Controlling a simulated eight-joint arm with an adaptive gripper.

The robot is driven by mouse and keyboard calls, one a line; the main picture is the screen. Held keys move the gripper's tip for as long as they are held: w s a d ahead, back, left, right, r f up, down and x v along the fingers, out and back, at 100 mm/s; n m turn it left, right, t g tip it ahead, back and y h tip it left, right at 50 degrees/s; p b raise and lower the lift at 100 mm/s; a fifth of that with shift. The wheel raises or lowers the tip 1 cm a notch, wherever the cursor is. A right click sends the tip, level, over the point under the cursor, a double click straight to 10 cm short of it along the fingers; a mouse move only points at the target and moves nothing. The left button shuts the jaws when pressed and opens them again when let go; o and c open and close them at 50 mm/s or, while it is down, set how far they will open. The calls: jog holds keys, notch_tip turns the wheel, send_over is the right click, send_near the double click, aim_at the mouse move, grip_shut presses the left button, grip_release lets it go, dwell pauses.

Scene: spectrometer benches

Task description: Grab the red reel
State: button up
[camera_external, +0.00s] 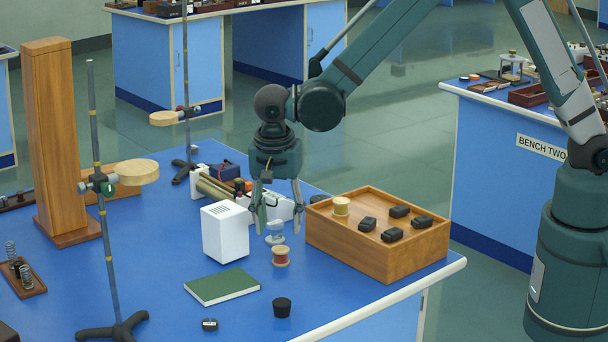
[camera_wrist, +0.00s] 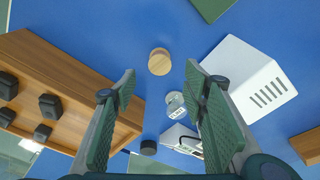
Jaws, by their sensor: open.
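The red reel (camera_external: 280,256) stands upright on the blue bench, with pale wooden end discs and a red winding. In the wrist view its round wooden top (camera_wrist: 159,61) lies just beyond the fingertips, roughly centred between them. My gripper (camera_external: 277,226) points down above the bench, its two fingers spread and nothing held; the fingers also show in the wrist view (camera_wrist: 160,78). A grey-white reel (camera_external: 275,234) stands just behind the red one and shows between the fingers in the wrist view (camera_wrist: 176,103).
A wooden box (camera_external: 345,256) with black blocks and a yellowish reel on top stands close right. A white box (camera_external: 225,232) stands close left. A green book (camera_external: 222,286) and black stopper (camera_external: 281,307) lie in front. Stand rods (camera_external: 104,225) rise at left.

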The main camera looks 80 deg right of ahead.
aim_at(281, 249)
jog(key=shift+w+f, duration=0.1)
jog(key=shift+f, duration=0.3)
jog(key=shift+d+f, duration=0.15)
jog(key=shift+f, duration=1.1)
jog(key=shift+d+f+b, duration=0.2)
jog(key=shift+f+b, duration=0.05)
jog(key=shift+f, duration=1.05)
jog(key=shift+d+f+b, duration=0.2)
jog(key=shift+f, duration=1.1)
jog(key=shift+s, duration=0.2)
jog(key=c, duration=0.9)
